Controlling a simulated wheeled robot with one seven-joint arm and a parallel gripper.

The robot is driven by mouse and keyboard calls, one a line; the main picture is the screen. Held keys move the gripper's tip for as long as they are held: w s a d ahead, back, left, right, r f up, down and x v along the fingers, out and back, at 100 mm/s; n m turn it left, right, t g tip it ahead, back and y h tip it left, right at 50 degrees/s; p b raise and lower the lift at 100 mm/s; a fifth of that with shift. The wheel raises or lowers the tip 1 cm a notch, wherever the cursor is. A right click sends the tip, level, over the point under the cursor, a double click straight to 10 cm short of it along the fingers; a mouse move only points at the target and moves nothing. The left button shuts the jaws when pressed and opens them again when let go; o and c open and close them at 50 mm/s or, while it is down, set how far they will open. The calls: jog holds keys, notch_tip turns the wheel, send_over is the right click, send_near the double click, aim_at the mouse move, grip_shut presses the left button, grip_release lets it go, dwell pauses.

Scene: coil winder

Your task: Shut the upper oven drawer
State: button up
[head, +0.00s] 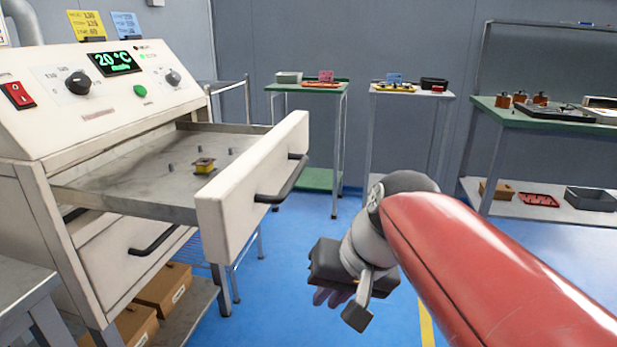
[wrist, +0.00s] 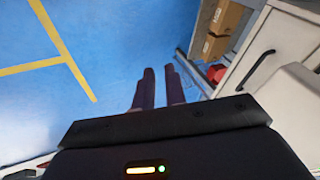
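The upper oven drawer (head: 247,190) is pulled far out of the cream oven (head: 95,95) in the head view. Its grey tray holds a small yellow and brown coil (head: 204,165) and several short pegs. A dark bar handle (head: 284,182) is on its front panel. My gripper (head: 330,297) is in front and to the right of the drawer, lower than it and apart from it. In the wrist view, my gripper's two fingers (wrist: 159,88) stand a little apart with blue floor visible between them and nothing held.
The lower drawer (head: 125,250) is shut, with its own handle (head: 153,240). Cardboard boxes (head: 163,287) sit on the shelf beneath. Side tables (head: 305,87) and a green bench (head: 545,112) stand at the back. Blue floor around my gripper is clear.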

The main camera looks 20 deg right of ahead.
jog(key=w+d+r+m+y+b, duration=0.1)
jog(key=w+d+r, duration=0.1)
jog(key=w, duration=0.1)
jog(key=w+d+r+m+y+b, duration=0.1)
jog(key=w+d+r+y, duration=0.1)
jog(key=w, duration=0.2)
jog(key=w+d+r+m+y+b, duration=0.1)
jog(key=w+d+r+y, duration=0.1)
jog(key=w+r, duration=0.1)
jog(key=shift+w+d+t, duration=0.2)
jog(key=shift+w+t, duration=0.15)
jog(key=shift+t, duration=0.05)
grip_shut()
jog(key=w+d+r+t+y+b, duration=0.2)
jog(key=w+d+r+y, duration=0.3)
jog(key=d, duration=0.5)
jog(key=w+a+f+b, duration=0.1)
jog(key=w+a, duration=0.2)
jog(key=a, duration=0.2)
jog(key=w+a+f+h+b, duration=0.1)
jog(key=w+a, duration=0.2)
jog(key=a, duration=0.3)
jog(key=shift+a, duration=0.25)
jog(key=shift+a+f, duration=0.1)
